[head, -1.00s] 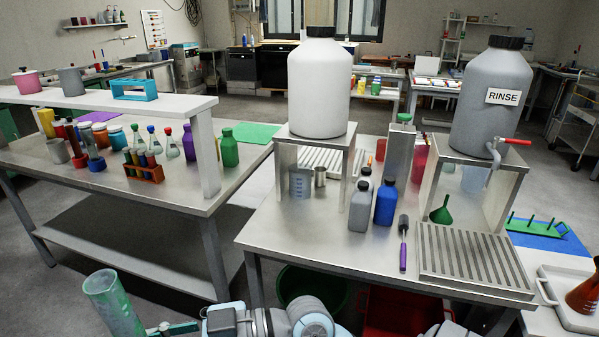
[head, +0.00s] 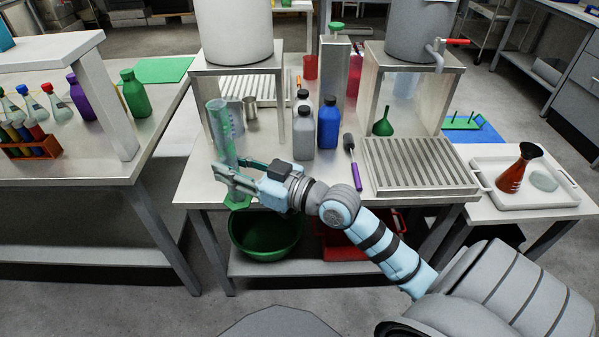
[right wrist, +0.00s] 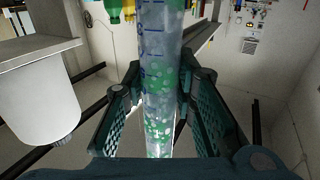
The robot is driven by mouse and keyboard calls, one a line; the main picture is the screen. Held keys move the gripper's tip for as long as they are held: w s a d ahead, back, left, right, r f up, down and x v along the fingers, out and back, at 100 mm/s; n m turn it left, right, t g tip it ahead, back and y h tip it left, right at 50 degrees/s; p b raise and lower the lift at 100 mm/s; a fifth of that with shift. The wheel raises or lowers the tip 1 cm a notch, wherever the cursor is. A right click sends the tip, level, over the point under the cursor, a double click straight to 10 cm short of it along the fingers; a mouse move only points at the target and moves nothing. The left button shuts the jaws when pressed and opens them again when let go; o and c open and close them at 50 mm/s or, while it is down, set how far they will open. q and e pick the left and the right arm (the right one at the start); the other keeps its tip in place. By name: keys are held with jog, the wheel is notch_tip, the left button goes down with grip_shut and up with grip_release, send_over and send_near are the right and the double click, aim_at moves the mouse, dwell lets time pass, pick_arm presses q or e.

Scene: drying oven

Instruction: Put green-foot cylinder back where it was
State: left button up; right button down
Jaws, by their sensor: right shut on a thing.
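The green-foot cylinder (head: 222,128) is a clear, tall measuring cylinder with green stains and a green foot (head: 237,201). It stands nearly upright, slightly tilted, at the front left edge of the steel table (head: 200,190). My right gripper (head: 236,172) is shut on its lower part, above the foot. In the right wrist view, the cylinder (right wrist: 160,65) with its blue marks and green specks runs between the two fingers of the gripper (right wrist: 160,92). I cannot tell whether the foot touches anything. My left gripper is not in view.
Behind the cylinder are a metal cup (head: 251,107) and a stand bearing a white carboy (head: 235,30). A grey bottle (head: 303,130) and a blue bottle (head: 328,125) stand to the right. A green basin (head: 265,238) sits below. A gap separates the left bench (head: 90,160).

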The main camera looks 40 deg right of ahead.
jog(key=w+d+r+m+h+b, duration=0.1)
jog(key=w+d+r+m+h, duration=0.2)
jog(key=d, duration=0.4)
jog(key=w+d+r+m+t+h, duration=0.1)
jog(key=w+d+r+m+h, duration=0.1)
jog(key=d+h, duration=0.45)
jog(key=w+d+r+m+h+b, duration=0.1)
jog(key=w+d+r+m+h, duration=0.15)
jog(key=d, duration=0.65)
pick_arm(q)
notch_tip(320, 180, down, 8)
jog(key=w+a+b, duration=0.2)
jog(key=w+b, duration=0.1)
jog(key=b, duration=0.3)
pick_arm(e)
jog(key=shift+m, duration=0.35)
notch_tip(320, 180, down, 19)
jog(key=shift+f+b, duration=0.1)
jog(key=shift+b, duration=1.15)
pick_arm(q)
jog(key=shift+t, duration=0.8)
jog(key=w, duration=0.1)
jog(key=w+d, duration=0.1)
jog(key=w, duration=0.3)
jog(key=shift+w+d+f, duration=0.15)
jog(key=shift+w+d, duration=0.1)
pick_arm(e)
jog(key=c, duration=1.3)
grip_release()
